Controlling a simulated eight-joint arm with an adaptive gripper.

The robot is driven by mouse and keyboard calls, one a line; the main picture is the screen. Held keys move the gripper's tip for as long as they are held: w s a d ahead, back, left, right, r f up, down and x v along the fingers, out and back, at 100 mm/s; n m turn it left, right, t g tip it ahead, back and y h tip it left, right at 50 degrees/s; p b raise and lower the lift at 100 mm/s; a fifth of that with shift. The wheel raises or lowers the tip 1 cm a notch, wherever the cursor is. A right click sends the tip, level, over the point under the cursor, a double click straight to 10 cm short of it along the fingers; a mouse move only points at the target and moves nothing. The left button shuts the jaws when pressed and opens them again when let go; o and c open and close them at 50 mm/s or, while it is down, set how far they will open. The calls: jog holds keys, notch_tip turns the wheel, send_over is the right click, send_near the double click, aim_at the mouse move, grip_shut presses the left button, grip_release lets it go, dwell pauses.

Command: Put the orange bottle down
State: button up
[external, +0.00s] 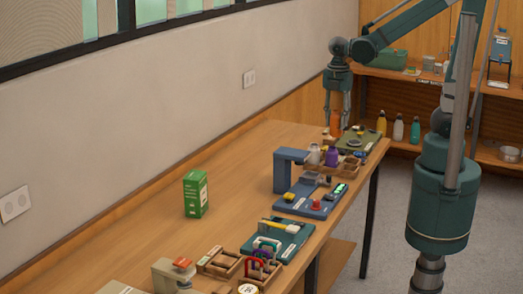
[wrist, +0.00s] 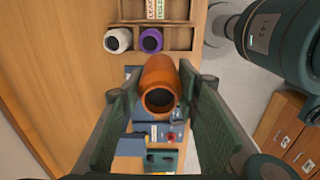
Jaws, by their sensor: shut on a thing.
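The orange bottle (external: 336,124) is between the fingers of my gripper (external: 338,108) at the far end of the long wooden table (external: 150,238). In the wrist view the orange bottle (wrist: 159,70) lies between both green finger pads, its dark round opening facing the camera. My gripper is shut on it. In the external view, the bottle's lower end is close to the tabletop items, and I cannot tell whether it touches anything.
A wooden rack (external: 347,170) holds a white bottle (external: 314,154) and a purple bottle (external: 331,156) near the bottle. A blue device (external: 290,170) and a dark green board (external: 281,240) stand along the table edge. A green box (external: 195,194) stands mid-table, with bare wood around it.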

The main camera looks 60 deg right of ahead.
jog(key=w+a+r+n+p, duration=0.1)
jog(key=w+a+r, duration=0.1)
jog(key=w+a, duration=1.05)
jog(key=w+a+r, duration=0.2)
jog(key=w+a, duration=0.7)
jog(key=a, duration=0.7)
jog(key=w+a+f+n+p, duration=0.1)
jog(key=a+f, duration=0.2)
jog(key=a, duration=1.5)
jog(key=w+a+f+p, duration=0.1)
jog(key=w+a+f, duration=0.15)
jog(key=a, duration=1.45)
notch_tip(320, 180, down, 6)
jog(key=shift+s, duration=0.45)
jog(key=shift+a, duration=0.1)
notch_tip(320, 180, down, 6)
jog(key=shift+f, duration=0.15)
jog(key=shift+f, duration=0.1)
